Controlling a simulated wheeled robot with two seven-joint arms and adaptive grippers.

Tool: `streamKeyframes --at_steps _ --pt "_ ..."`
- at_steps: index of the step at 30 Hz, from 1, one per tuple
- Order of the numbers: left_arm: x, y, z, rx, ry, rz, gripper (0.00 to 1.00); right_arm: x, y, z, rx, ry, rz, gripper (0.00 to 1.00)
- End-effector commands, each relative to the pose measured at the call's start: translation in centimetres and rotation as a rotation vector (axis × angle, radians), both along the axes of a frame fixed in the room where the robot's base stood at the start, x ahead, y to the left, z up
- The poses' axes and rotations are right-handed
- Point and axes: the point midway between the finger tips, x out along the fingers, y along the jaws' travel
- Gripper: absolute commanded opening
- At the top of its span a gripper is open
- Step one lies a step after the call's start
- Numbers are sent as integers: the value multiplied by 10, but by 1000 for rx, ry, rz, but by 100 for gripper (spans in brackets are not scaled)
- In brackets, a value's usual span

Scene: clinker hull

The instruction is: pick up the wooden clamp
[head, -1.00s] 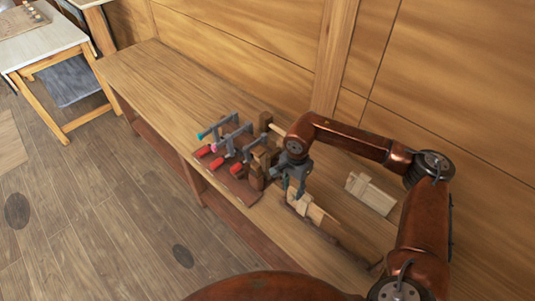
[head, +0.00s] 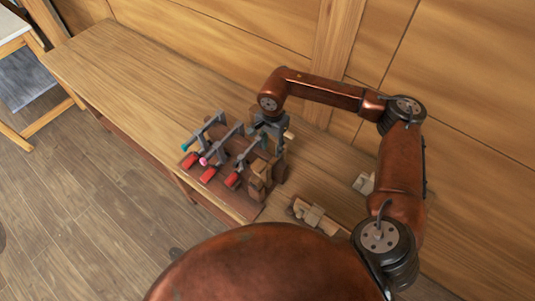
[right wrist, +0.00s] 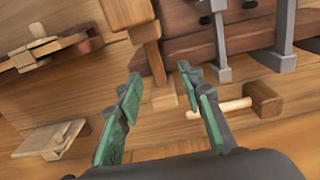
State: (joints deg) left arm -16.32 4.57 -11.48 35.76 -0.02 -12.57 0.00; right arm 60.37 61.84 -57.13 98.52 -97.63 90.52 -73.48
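The wooden clamp appears to be the brown wooden piece (head: 261,178) at the near right end of the clamp rack (head: 245,208). In the right wrist view a wooden piece with a downward bar (right wrist: 152,58) stands just beyond my fingertips, probably the same clamp. My right gripper (head: 272,130) is behind the rack, its fingertips partly hidden there. In the right wrist view the green-padded fingers (right wrist: 160,88) are spread wide, with nothing held between them. The bar's lower end shows between them, and I cannot tell any contact. My left gripper is not in view.
Several metal bar clamps with red handles (head: 208,175) sit on the rack. A mallet (right wrist: 262,99) lies close by my right finger. A wooden tool (head: 315,214) and a pale wooden piece (head: 364,183) lie to the right. The bench's far left (head: 110,60) is clear.

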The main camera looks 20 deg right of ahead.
Motion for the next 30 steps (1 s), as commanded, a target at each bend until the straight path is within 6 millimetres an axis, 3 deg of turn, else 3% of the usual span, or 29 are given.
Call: streamKeyframes --at_steps 12,19,26,30 --pt "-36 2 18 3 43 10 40 -4 -2 -45 1 5 2 35" --pt "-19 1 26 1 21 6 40 -5 -4 -73 1 3 -1 35" --pt "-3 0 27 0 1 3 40 -4 -4 -77 0 1 -1 35" --pt "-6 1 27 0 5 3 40 -4 -4 -76 0 1 -1 27"
